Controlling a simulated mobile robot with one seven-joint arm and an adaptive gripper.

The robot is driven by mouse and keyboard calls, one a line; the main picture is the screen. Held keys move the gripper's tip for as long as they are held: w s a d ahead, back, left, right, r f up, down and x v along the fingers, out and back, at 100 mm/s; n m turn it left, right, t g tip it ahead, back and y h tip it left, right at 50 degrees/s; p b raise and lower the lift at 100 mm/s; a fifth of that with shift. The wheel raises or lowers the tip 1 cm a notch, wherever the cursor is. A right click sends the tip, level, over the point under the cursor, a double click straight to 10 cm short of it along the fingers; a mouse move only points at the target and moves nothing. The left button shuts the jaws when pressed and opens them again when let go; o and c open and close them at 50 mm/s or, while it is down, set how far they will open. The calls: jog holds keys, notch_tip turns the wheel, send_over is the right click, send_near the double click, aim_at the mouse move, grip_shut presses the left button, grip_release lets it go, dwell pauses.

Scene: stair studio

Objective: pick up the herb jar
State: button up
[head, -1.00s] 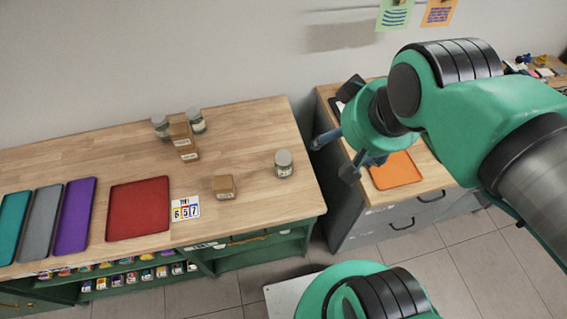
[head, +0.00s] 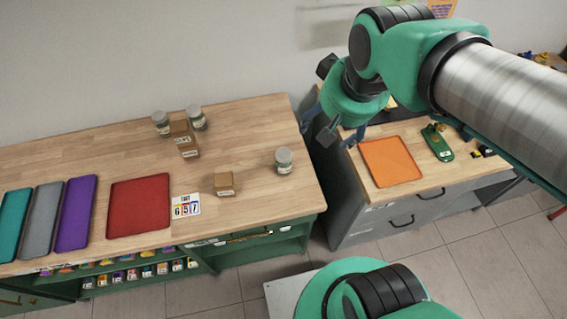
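Three glass jars with grey lids stand on the wooden bench: one jar (head: 284,161) near the right edge, and two jars at the back, a left jar (head: 161,124) and a right jar (head: 197,118). Their labels are too small to tell which is the herb jar. My gripper (head: 314,134) is above the gap at the bench's right end, up and to the right of the nearest jar in the picture. Its two fingers are apart with nothing between them. It touches no jar.
Two stacked brown boxes (head: 185,141) stand before the back jars, and another brown box (head: 224,184) left of the right jar. A red tray (head: 139,207) and number card (head: 186,205) lie further left. An orange tray (head: 391,162) lies on the grey cabinet.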

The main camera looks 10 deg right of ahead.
jog(key=w+a+f+g, duration=0.2)
jog(key=w+a+f, duration=0.1)
jog(key=w+f, duration=0.7)
jog(key=m+g, duration=0.2)
jog(key=g, duration=0.1)
send_over(284, 153)
notch_tip(284, 153, down, 15)
jog(key=shift+s+f+p, duration=0.1)
jog(key=shift+p, duration=0.35)
jog(key=shift+a+f, duration=0.1)
jog(key=shift+f, duration=0.3)
jog(key=shift+f+b, duration=0.6)
jog(key=shift+f, duration=3.7)
jog(key=shift+f+b, duration=0.6)
jog(key=shift+f, duration=2)
